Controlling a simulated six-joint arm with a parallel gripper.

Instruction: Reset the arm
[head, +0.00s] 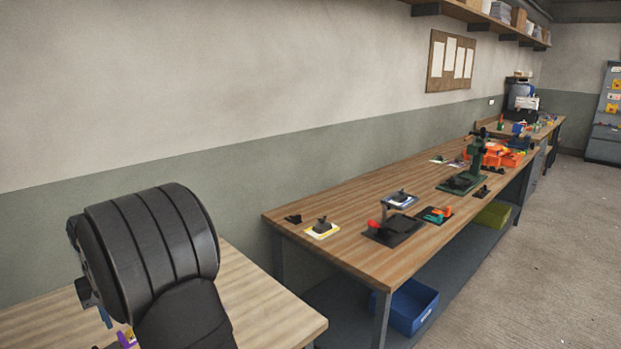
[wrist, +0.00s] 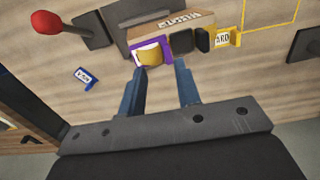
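My gripper (wrist: 160,92) shows in the wrist view as two blue-grey fingers with a clear gap between them. It is open, and I see nothing held between the fingers. Beyond the fingertips is a purple-framed piece with a yellow rounded part (wrist: 150,53), apart from or just touching the left fingertip; I cannot tell which.
In the wrist view a red knob (wrist: 47,23), a small blue tag (wrist: 85,78), a cardboard box (wrist: 170,24) and a yellow label holder (wrist: 224,38) are on the wooden bench. In the head view a second bench (head: 345,215) holds several tools; a blue bin (head: 408,306) sits below.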

